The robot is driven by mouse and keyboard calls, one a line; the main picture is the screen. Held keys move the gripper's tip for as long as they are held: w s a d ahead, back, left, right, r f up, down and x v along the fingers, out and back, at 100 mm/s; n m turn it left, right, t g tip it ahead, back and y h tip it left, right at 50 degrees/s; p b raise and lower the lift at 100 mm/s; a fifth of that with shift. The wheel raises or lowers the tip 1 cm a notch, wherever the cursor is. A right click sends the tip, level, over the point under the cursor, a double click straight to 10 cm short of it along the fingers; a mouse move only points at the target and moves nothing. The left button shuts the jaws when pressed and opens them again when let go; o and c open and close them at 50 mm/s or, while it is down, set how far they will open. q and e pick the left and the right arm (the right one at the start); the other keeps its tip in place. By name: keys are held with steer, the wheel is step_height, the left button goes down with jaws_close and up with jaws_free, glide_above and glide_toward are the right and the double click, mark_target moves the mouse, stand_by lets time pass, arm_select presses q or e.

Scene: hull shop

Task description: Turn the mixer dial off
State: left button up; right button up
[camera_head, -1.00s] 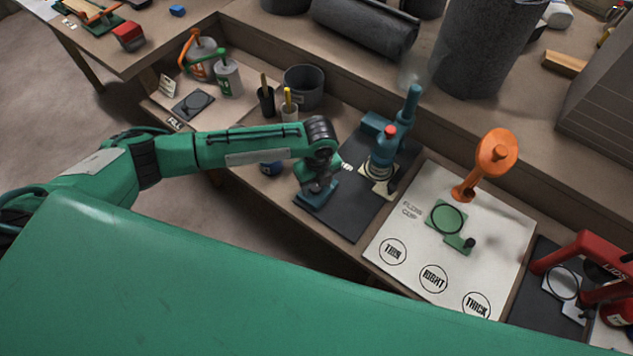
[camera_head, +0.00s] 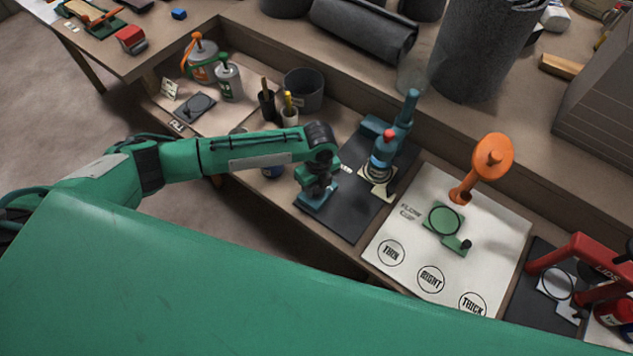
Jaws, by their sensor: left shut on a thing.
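The teal mixer (camera_head: 405,115) with a red knob on top stands on a dark mat in the middle of the bench. A small white label lies just right of my wrist, too small to read. My right gripper is not in view.
Right of the mat is a white board (camera_head: 410,235) marked THIN, RIGHT and THICK, with a green flow cup holder (camera_head: 437,218) and an orange stand (camera_head: 490,160). A red press (camera_head: 575,255) is at far right. Cans and pen cups (camera_head: 290,117) stand behind my left arm.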

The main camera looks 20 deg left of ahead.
mark_target(317, 187)
arm_select(q)
steer(key=n+p, duration=0.1)
steer(key=p, duration=0.1)
steer(key=n+p, duration=0.4)
steer(key=shift+r, duration=0.25)
steer(key=shift+f+n+p, duration=0.2)
steer(key=shift+n+p, duration=1.3)
steer(key=shift+n, duration=0.3)
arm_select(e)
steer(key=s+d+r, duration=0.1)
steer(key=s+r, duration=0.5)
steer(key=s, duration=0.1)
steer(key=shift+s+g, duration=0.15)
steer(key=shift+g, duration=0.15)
arm_select(q)
steer(key=o, duration=1)
steer(key=r, duration=0.9)
steer(key=r+b, duration=0.1)
steer(key=r, duration=0.3)
steer(key=shift+w+r, duration=0.3)
steer(key=shift+r, duration=0.1)
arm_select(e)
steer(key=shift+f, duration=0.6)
